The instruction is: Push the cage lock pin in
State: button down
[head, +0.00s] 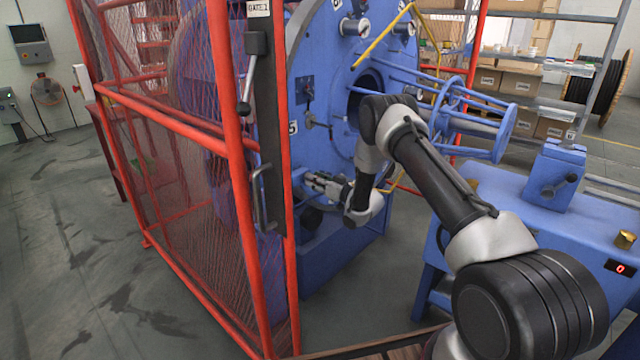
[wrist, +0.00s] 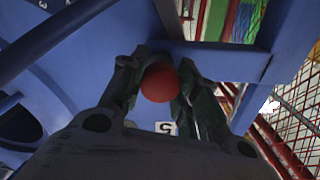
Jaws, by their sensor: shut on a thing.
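A red ball knob (wrist: 160,83), which looks like the end of the cage lock pin, sits between the two fingers of my gripper (wrist: 158,72) in the wrist view. The fingers are closed in on it from both sides. The pin's shaft behind the knob is hidden. In the head view my gripper (head: 314,182) points left, low at the blue machine frame (head: 342,245) just right of the red cage post. The knob cannot be made out there, so how far the pin sits in cannot be told.
The red mesh guard (head: 175,160) with a dark handle (head: 262,205) stands close left of my gripper. The large blue disc (head: 330,75) rises above it. A blue bench (head: 500,205) stands at right. The grey floor (head: 60,230) at left is clear.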

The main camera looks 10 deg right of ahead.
jog(key=shift+w+a, duration=0.25)
jog(key=shift+w, duration=0.15)
jog(key=c, duration=1)
grip_release()
jog(key=shift+c, duration=0.2)
jog(key=v, duration=1.2)
